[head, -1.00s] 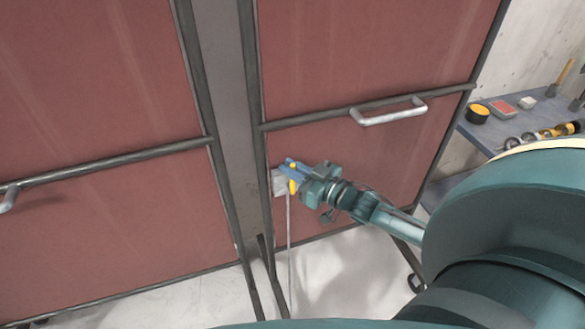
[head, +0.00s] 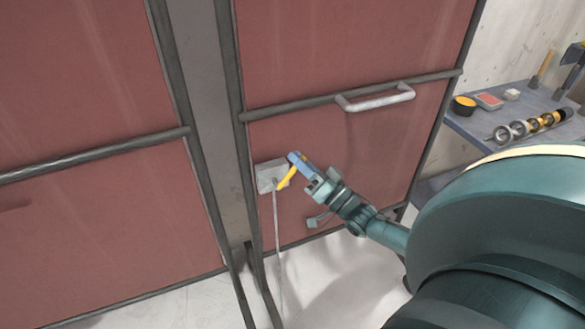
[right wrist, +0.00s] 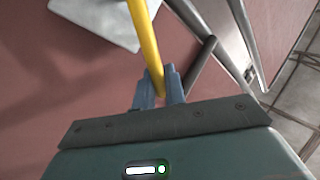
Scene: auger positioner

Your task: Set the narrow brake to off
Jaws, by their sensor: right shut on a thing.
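The brake is a pale grey box (head: 266,177) on the red panel, with a yellow lever (head: 286,178) that slants from the box up to the right. My right gripper (head: 295,162) has its blue fingers shut on the upper, outer end of this lever. In the right wrist view the yellow lever (right wrist: 145,38) runs down between the fingertips (right wrist: 159,82), and the grey box (right wrist: 98,18) shows behind it at the top left. I cannot read any marking on the box. My left gripper is not in view.
A thin grey cable or rod (head: 278,245) hangs from the box to the floor. A pale handle (head: 376,98) sticks out of the panel above. Dark frame bars edge the panels. A blue-grey shelf (head: 480,135) with tools stands at the right.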

